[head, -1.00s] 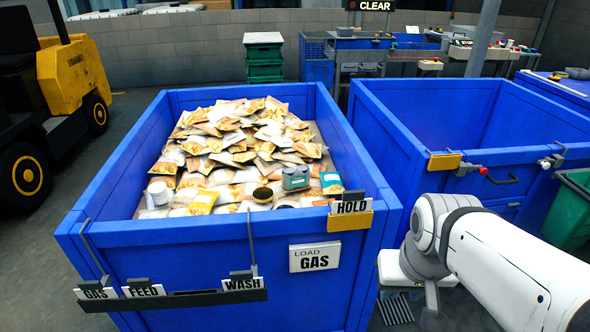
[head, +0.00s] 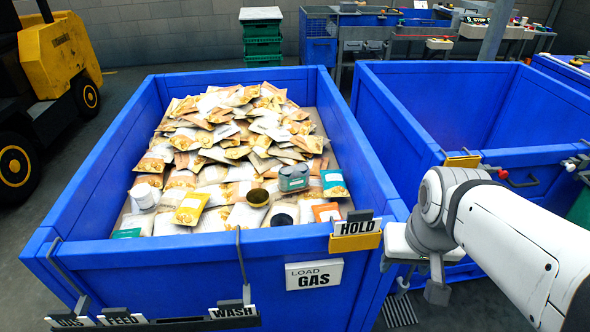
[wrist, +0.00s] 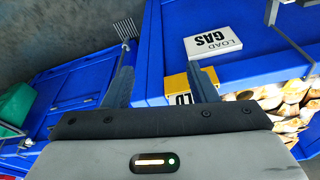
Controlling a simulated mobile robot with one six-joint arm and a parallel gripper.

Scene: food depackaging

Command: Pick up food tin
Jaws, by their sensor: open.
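The big blue crate (head: 150,262) holds a heap of food pouches with a few tins and tubs near its front. A short tin with a dark gold top (head: 258,197) lies among the pouches. A grey-teal tin or pair of tins (head: 293,178) is right of it. A white tub (head: 145,195) is at the left, and a dark round top (head: 282,218) shows near the front wall. My gripper (wrist: 162,85) is open and empty in the wrist view, beside the crate's front right corner and outside it. No tin is between its fingers.
The crate walls rise around the heap. Signs reading HOLD (head: 357,228), GAS (head: 314,275) and WASH (head: 233,311) hang on its front. A second blue crate (head: 400,125) stands to the right. A yellow forklift (head: 62,55) is at the left.

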